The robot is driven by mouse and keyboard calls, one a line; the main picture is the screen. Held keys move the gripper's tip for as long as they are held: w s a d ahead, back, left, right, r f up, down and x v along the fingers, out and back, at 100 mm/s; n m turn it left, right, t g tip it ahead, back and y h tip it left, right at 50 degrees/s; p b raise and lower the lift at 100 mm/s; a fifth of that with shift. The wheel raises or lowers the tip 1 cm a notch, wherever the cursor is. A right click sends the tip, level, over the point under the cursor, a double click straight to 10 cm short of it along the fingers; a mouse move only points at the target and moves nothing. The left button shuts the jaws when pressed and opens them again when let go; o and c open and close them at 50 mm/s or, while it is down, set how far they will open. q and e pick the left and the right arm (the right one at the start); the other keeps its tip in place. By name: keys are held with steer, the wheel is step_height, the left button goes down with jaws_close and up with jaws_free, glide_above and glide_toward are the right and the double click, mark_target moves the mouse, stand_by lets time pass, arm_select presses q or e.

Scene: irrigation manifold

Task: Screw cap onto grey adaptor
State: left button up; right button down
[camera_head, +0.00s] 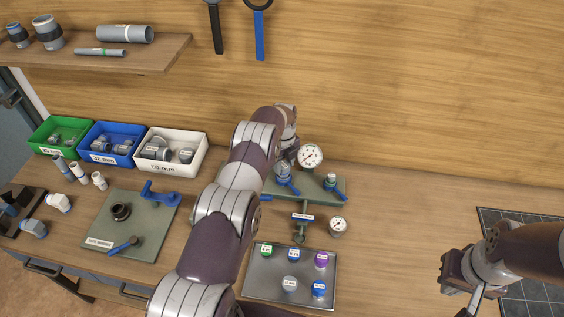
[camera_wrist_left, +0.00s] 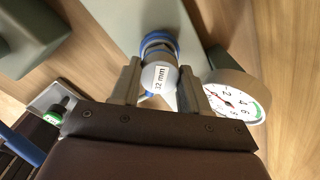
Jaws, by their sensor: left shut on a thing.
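My left gripper (camera_wrist_left: 160,84) is shut on a cap (camera_wrist_left: 158,78) with a white "32 mm" label, one finger on each side of it. Directly beyond the cap is a round fitting with a blue rim (camera_wrist_left: 160,43). I cannot tell whether the cap's thread is engaged. In the head view the fitting (camera_head: 283,171) stands on the green manifold plate (camera_head: 325,194), below my left wrist, and my arm hides the cap. My right gripper (camera_head: 458,277) is low at the right, away from the manifold; its fingers are unclear.
A metal tray (camera_head: 257,291) with several coloured caps lies in front. Green, blue and white (camera_head: 199,156) bins stand left.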

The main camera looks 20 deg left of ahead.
arm_select(q)
steer(key=o, duration=0.8)
steer(key=shift+w+d, duration=0.15)
steer(key=shift+d, duration=0.15)
steer(key=o, duration=0.5)
steer(key=shift+d, duration=0.15)
steer(key=shift+o, duration=0.2)
steer(key=shift+w+d+r, duration=0.1)
steer(key=shift+d, duration=0.15)
steer(key=shift+a, duration=0.3)
steer(key=shift+o, duration=1.3)
arm_select(e)
steer(key=shift+d+f, duration=0.1)
steer(key=shift+d, duration=0.2)
